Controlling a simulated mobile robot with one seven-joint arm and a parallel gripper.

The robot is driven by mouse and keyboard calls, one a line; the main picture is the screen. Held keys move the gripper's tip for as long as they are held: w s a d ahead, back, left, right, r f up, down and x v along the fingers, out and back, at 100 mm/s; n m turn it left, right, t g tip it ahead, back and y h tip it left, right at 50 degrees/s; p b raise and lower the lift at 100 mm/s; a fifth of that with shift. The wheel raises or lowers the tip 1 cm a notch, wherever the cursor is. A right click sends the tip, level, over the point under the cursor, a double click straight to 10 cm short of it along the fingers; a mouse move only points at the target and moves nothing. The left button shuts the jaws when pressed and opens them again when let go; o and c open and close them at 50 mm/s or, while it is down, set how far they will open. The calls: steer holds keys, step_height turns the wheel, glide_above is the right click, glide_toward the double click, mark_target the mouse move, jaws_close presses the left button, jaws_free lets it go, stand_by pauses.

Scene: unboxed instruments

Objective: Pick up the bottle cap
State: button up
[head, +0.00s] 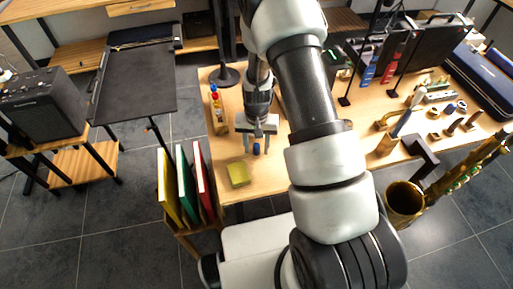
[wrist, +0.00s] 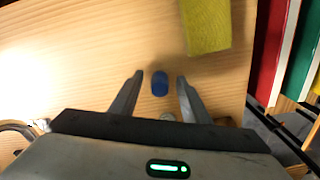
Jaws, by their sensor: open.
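The blue bottle cap (wrist: 160,83) stands on the wooden table (wrist: 90,60) in the wrist view, between the tips of my gripper's fingers. It also shows as a small blue thing in the head view (head: 256,149). My gripper (wrist: 160,84) is open, with one finger on each side of the cap and a visible gap on both sides. In the head view my gripper (head: 256,146) points down at the near left part of the table. I cannot tell how high the fingertips are above the tabletop.
A yellow-green block (head: 238,174) lies close to the cap. Yellow, green and red folders (head: 186,185) stand beyond the table's left edge. Small bottles (head: 215,100) stand at the back left. Brass instrument parts (head: 405,200) and cases fill the right side.

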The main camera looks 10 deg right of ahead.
jaws_close()
steer(key=shift+r, duration=0.15)
step_height(320, 180, up, 10)
steer(key=shift+f, duration=0.25)
step_height(320, 180, up, 4)
steer(key=p, duration=0.3)
glide_above(257, 146)
steer(key=shift+w+r, duration=0.1)
stand_by(0.3)
